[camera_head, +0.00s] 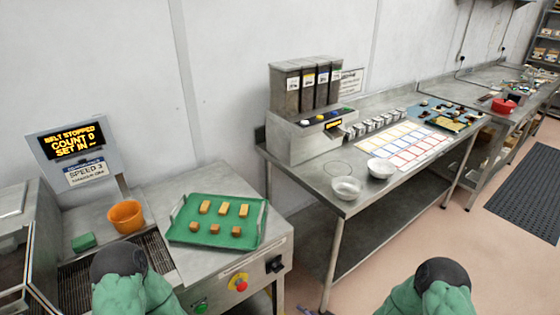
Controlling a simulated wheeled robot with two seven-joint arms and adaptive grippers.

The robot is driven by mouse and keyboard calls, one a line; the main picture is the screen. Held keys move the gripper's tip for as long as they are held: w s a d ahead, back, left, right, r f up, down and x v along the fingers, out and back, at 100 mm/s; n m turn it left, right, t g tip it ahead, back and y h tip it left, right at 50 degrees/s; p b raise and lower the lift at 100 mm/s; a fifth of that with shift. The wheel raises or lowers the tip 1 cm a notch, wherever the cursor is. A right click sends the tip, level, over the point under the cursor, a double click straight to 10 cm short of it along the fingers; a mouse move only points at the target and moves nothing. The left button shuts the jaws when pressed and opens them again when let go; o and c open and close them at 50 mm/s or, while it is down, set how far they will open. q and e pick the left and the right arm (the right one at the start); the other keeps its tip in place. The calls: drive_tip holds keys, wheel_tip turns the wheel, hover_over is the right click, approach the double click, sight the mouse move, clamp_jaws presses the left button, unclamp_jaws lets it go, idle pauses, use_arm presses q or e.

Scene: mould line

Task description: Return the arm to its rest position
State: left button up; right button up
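Two green-covered parts of my own arms with dark rounded caps show at the bottom edge, one left of centre and one at the right. No fingers of either gripper show in the head view, so neither opening can be seen. The left arm part is in front of the conveyor machine (150,245), just below and left of a green tray (212,242). The right arm part is over the floor, in front of the long steel table (345,205), and looks clear of it.
The green tray holds several brown and tan blocks. An orange bowl (126,217) stands left of it, beside a green block (83,242). A display (73,141) reads "BELT STOPPED". Two bowls (346,188) stand near the long table's front edge. The pinkish floor (490,255) is open at right.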

drive_tip(key=s+f+n+g+h, duration=0.1)
drive_tip(key=s+n+g, duration=0.1)
drive_tip(key=s, duration=0.5)
drive_tip(key=s+f+n+g, duration=0.2)
drive_tip(key=s+n+g, duration=0.1)
drive_tip(key=s, duration=0.3)
drive_tip(key=s+f+n+g+h, duration=0.1)
drive_tip(key=s+f+n+g, duration=0.1)
drive_tip(key=s+g, duration=0.2)
drive_tip(key=s+d, duration=0.1)
drive_tip(key=s, duration=0.2)
drive_tip(key=shift+s+f+g+h, duration=0.25)
drive_tip(key=shift+s+g+h, duration=0.05)
